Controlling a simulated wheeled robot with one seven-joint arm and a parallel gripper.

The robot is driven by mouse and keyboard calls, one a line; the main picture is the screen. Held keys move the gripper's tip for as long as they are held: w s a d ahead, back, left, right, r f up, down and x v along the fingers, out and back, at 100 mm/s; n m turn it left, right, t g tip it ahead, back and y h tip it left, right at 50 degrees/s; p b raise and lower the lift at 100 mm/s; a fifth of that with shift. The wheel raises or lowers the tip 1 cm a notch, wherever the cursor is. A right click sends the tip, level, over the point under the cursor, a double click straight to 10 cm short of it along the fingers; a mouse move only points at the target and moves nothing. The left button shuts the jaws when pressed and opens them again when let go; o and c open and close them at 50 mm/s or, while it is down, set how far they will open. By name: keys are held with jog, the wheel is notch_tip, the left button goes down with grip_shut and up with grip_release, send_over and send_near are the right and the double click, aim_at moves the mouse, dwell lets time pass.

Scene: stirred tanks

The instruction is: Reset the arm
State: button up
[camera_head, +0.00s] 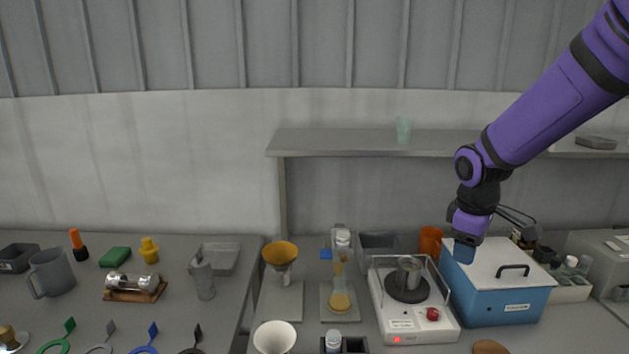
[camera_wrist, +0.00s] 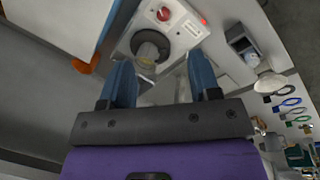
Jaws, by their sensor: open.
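My purple arm reaches in from the upper right in the head view.
A blue box (camera_head: 505,300) with a white handled lid stands close to my gripper. An orange cup (camera_head: 430,241) and a grey bin (camera_head: 378,248) are behind the hotplate. A shelf (camera_head: 350,143) runs along the wall. The air left of the arm is clear.

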jog(key=s+r+m+t, duration=0.1)
jog(key=s+r+m, duration=0.2)
jog(key=s, duration=0.5)
jog(key=s+r+m+t+y, duration=0.1)
jog(key=s+r+m, duration=0.2)
jog(key=s+r, duration=0.3)
jog(key=s+r+m+t, duration=0.1)
jog(key=s+r+m, duration=0.2)
jog(key=s, duration=0.6)
jog(key=shift+s+a+r+m+t, duration=0.3)
jog(key=shift+a+r+t, duration=0.1)
jog(key=shift+r, duration=0.65)
